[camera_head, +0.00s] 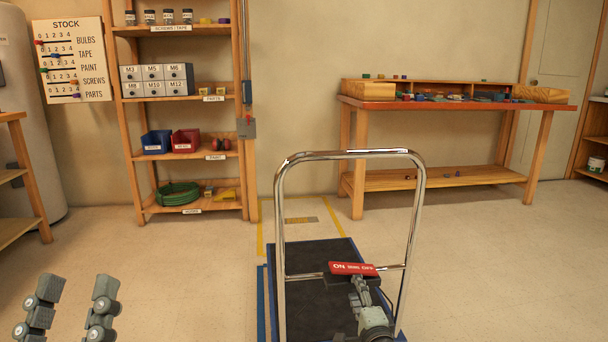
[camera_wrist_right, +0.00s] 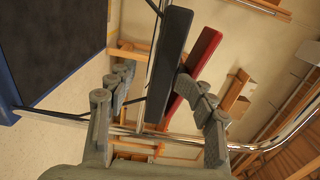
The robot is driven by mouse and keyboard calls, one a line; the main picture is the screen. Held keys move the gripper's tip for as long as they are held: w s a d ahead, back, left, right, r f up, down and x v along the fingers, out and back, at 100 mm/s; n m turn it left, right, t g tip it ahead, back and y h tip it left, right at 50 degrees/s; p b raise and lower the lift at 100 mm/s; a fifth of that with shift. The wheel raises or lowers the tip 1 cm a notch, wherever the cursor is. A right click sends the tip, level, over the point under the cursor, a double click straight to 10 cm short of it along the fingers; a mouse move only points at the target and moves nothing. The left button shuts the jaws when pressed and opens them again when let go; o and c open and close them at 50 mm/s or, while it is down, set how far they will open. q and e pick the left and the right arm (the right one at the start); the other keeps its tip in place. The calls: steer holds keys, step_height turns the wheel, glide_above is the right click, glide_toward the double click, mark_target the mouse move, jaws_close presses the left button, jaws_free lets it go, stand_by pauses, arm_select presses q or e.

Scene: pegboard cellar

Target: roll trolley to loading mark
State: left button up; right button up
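The trolley has a chrome push handle (camera_head: 417,215) and a dark platform with a blue edge (camera_head: 310,262). A red bar with ON and OFF lettering (camera_head: 340,268) sits at its crossbar. A yellow-outlined floor mark (camera_head: 318,206) lies beyond the platform; the platform hides its near part. My right gripper (camera_head: 360,288) is at the red bar. The right wrist view shows its fingers (camera_wrist_right: 150,100) apart, with a dark bar (camera_wrist_right: 168,62) and the chrome handle between them. The red bar (camera_wrist_right: 205,55) lies beside the right-hand fingertip; contact is unclear. My left gripper (camera_head: 80,285) is open and empty at lower left.
A shelf unit (camera_head: 190,98) with boxes, bins and a green hose stands at back left. A red-topped workbench (camera_head: 455,104) with small parts stands at back right.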

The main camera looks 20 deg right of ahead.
arm_select(q)
step_height(320, 180, up, 5)
steer(key=p, duration=0.4)
steer(key=shift+f, duration=0.15)
arm_select(e)
steer(key=v, duration=1.1)
steer(key=shift+s, duration=0.4)
arm_select(q)
steer(key=shift+f, duration=0.1)
arm_select(e)
steer(key=shift+a, duration=0.1)
